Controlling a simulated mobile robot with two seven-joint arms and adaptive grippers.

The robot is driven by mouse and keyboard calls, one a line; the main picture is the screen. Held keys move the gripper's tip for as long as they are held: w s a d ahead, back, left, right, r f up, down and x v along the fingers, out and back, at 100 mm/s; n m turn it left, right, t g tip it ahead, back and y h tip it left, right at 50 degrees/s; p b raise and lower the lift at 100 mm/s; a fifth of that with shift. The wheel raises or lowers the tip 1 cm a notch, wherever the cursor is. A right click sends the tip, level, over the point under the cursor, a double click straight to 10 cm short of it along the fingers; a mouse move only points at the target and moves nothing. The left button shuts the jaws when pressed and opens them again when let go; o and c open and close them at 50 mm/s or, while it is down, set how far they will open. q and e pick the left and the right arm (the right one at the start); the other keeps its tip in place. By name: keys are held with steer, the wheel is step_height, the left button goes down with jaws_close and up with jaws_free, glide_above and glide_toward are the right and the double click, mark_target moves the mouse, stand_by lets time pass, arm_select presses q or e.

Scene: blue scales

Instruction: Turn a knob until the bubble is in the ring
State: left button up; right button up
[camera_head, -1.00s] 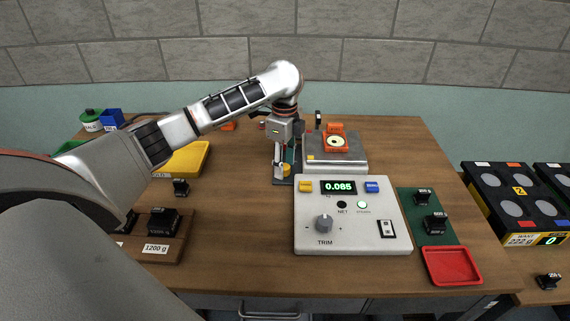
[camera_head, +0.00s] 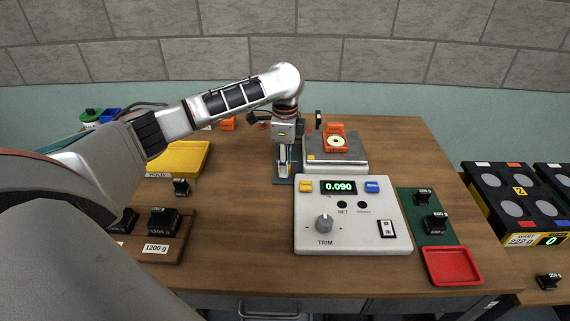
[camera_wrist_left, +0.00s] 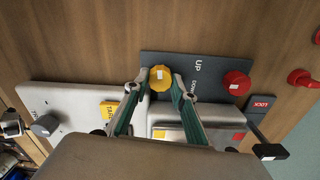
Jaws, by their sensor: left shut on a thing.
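My left gripper (camera_head: 283,168) points down at a dark plate (camera_head: 284,182) left of the scale. In the left wrist view its two fingers are on either side of a yellow knob (camera_wrist_left: 160,78), shut on it. A red knob (camera_wrist_left: 237,82) sits on the same plate, right of the lettering "UP" and "DOWN". The round level (camera_head: 336,142) is in an orange holder on the scale's metal top. The bubble is too small to place surely against the ring. My right gripper is not in view.
The scale's console (camera_head: 352,225) reads 0.090 and carries a grey TRIM knob (camera_head: 324,223). A red tray (camera_head: 452,266) and black weights lie at right. A yellow tray (camera_head: 182,158) and a weight rack (camera_head: 158,236) are at left. Bare table lies between rack and console.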

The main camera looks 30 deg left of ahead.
arm_select(q)
steer(key=shift+n, duration=0.9)
steer(key=o, duration=1.1)
step_height(320, 180, up, 12)
steer(key=shift+r, duration=0.1)
